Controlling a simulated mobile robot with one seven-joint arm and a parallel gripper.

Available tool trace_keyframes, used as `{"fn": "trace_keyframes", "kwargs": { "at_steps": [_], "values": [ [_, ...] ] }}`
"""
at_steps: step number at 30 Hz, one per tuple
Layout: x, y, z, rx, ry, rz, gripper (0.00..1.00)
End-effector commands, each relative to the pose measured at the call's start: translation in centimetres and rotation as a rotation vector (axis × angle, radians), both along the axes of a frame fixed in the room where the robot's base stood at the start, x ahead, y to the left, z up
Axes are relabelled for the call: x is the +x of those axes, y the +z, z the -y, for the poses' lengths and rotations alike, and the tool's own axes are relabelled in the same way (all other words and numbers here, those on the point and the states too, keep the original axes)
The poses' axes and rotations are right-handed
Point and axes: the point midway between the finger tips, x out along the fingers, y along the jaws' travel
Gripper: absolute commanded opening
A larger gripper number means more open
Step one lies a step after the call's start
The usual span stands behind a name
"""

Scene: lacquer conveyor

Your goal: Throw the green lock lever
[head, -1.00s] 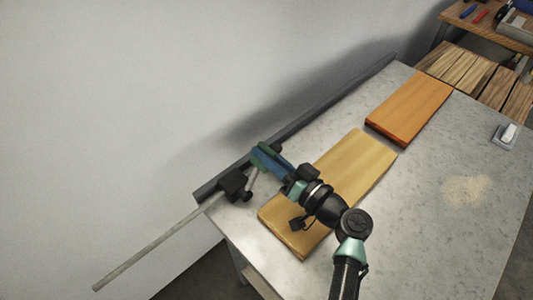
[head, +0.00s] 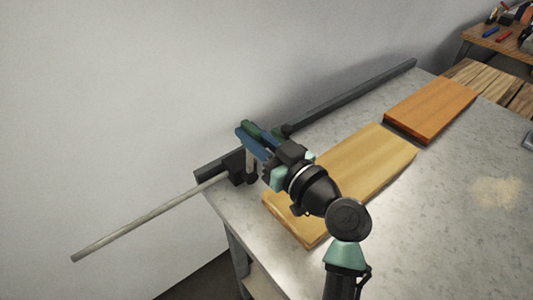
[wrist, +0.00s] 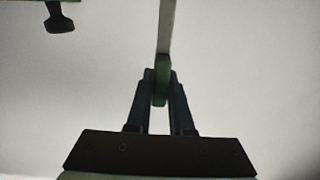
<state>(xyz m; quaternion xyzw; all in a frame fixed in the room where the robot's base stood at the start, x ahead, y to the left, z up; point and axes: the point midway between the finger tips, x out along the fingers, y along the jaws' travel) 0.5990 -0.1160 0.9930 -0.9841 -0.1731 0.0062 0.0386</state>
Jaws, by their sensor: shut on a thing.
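The green lock lever shows in the wrist view as a pale flat shaft with a green grip (wrist: 162,68) at its lower end. My gripper (wrist: 160,80) has its two blue fingers closed on that green grip, one on each side. In the head view my gripper (head: 250,134) is at the table's far left corner, near the wall, with green (head: 250,127) showing beside its blue fingers. The lever's shaft and base are mostly hidden there by the gripper.
A dark rail (head: 360,89) runs along the table's wall edge, with a dark block (head: 236,167) and a long pale rod (head: 150,216) at its left end. A yellowish board (head: 370,160) and an orange board (head: 432,110) lie on the grey table (head: 440,210).

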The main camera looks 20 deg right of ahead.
Motion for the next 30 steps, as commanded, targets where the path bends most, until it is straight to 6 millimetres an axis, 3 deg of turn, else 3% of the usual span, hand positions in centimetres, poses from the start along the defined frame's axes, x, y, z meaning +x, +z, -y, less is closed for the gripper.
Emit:
{"fn": "trace_keyframes", "kwargs": {
  "at_steps": [1, 15, 30],
  "values": [
    [-0.3, -0.9, -0.5, -0.044, 0.0, 0.017, 0.0],
    [-1.6, -1.6, -4.2, -0.438, -0.001, 0.158, 0.0],
    [-2.3, -2.3, -6.2, -0.647, -0.001, 0.231, 0.0]
  ]
}}
